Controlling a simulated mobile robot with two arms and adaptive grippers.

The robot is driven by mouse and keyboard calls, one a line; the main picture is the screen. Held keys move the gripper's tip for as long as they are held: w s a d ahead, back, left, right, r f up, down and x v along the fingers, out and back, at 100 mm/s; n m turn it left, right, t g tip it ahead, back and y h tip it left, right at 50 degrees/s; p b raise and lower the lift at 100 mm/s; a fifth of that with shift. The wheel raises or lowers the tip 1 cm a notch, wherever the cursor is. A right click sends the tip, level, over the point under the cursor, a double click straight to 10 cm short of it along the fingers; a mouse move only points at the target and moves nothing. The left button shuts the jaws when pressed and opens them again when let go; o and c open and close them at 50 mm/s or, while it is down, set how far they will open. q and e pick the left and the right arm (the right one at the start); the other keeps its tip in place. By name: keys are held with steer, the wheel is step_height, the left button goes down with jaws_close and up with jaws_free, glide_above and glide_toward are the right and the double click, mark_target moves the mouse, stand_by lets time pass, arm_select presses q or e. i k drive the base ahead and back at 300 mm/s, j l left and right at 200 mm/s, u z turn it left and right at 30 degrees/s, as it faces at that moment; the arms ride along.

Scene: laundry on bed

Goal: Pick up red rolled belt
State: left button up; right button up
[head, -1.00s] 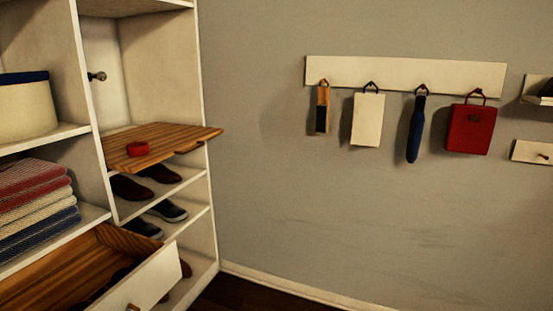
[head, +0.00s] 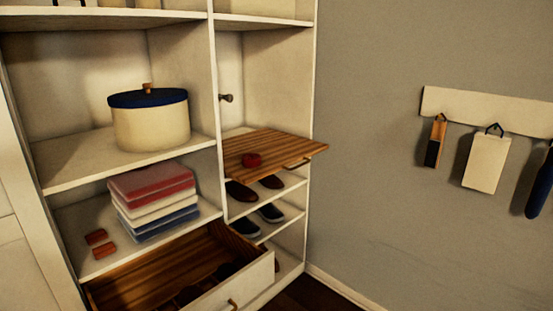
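The red rolled belt (head: 252,160) is a small dark red coil. It lies on the wooden pull-out board (head: 290,145) in the right column of the white shelf unit, toward the board's left side. The board sticks out past the shelf front, above the shoes. Neither of my grippers is in the head view.
Below the board are brown shoes (head: 241,191) and dark sneakers (head: 246,227). An open wooden drawer (head: 255,282) juts out at the lower left. Folded cloths (head: 152,187), small red blocks (head: 97,237) and a blue-lidded basket (head: 150,127) fill the left shelves. A hook rack (head: 480,106) hangs right.

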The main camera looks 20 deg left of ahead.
mark_target(250, 160)
steer(key=i+j+u, duration=0.15)
steer(key=i+u, duration=0.2)
steer(key=i, duration=0.15)
steer(key=i+u, duration=0.3)
steer(key=i, duration=0.2)
